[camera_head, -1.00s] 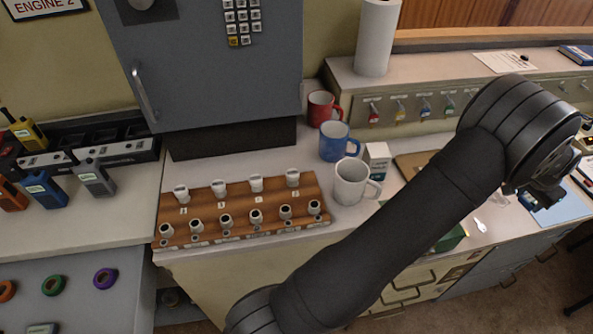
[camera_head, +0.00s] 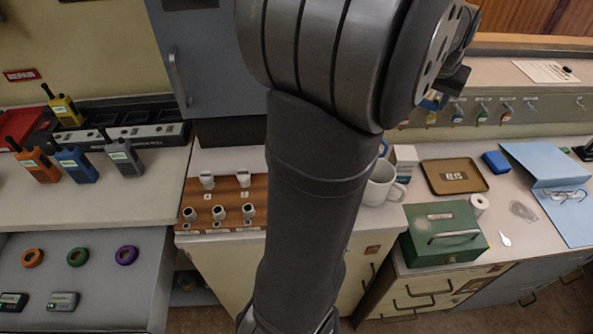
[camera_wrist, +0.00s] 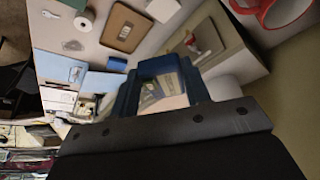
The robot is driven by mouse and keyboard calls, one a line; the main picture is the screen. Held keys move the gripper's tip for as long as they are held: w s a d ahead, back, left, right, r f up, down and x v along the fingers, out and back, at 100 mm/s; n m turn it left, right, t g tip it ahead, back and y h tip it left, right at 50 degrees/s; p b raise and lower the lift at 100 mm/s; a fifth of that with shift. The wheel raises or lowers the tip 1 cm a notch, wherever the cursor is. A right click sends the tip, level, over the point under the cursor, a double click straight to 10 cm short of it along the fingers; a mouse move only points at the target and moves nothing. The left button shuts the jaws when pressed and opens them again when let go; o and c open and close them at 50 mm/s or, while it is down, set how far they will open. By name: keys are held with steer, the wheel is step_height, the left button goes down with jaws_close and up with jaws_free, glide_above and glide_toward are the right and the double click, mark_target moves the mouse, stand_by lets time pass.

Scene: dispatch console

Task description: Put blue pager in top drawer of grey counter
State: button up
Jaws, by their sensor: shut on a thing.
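My gripper (camera_wrist: 165,105) is shut on a dark blue boxy thing with a pale face, which looks like the blue pager (camera_wrist: 160,68). In the head view, a bit of blue (camera_head: 433,102) shows under my wrist at the upper right, held up in front of the key-hook ledge. My arm hides most of it. A grey-blue cabinet front (camera_head: 530,272) with handled drawers stands at the right, its drawers looking shut. At the lower left, a grey surface below the white counter (camera_head: 80,262) holds tape rings and dark pagers; I cannot tell if it is an open drawer.
Radios (camera_head: 75,165) and a charger strip (camera_head: 125,135) stand at left. My arm covers part of the wooden rack (camera_head: 230,195) and the mugs (camera_head: 382,185). A green cash box (camera_head: 443,235), brown tray (camera_head: 453,177), blue block (camera_head: 497,162) and blue folder (camera_head: 550,175) are on the right counter.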

steer(key=s+a+f, duration=0.1)
steer(key=s+a, duration=0.2)
steer(key=a, duration=1)
steer(key=s+a+f, duration=0.1)
steer(key=s+a, duration=0.1)
steer(key=a, duration=1.1)
steer(key=s+a+f, duration=0.1)
steer(key=s+a, duration=0.2)
steer(key=a, duration=1)
steer(key=m+g+h, duration=0.2)
steer(key=m+g, duration=0.1)
steer(key=m, duration=0.6)
glide_above(113, 303)
steer(key=f, duration=2.8)
steer(key=shift+w+a+f, duration=0.25)
steer(key=shift+w+a, duration=0.05)
steer(key=shift+a, duration=0.1)
steer(key=shift+s+a+f, duration=0.3)
steer(key=shift+a, duration=0.05)
steer(key=shift+f, duration=1.95)
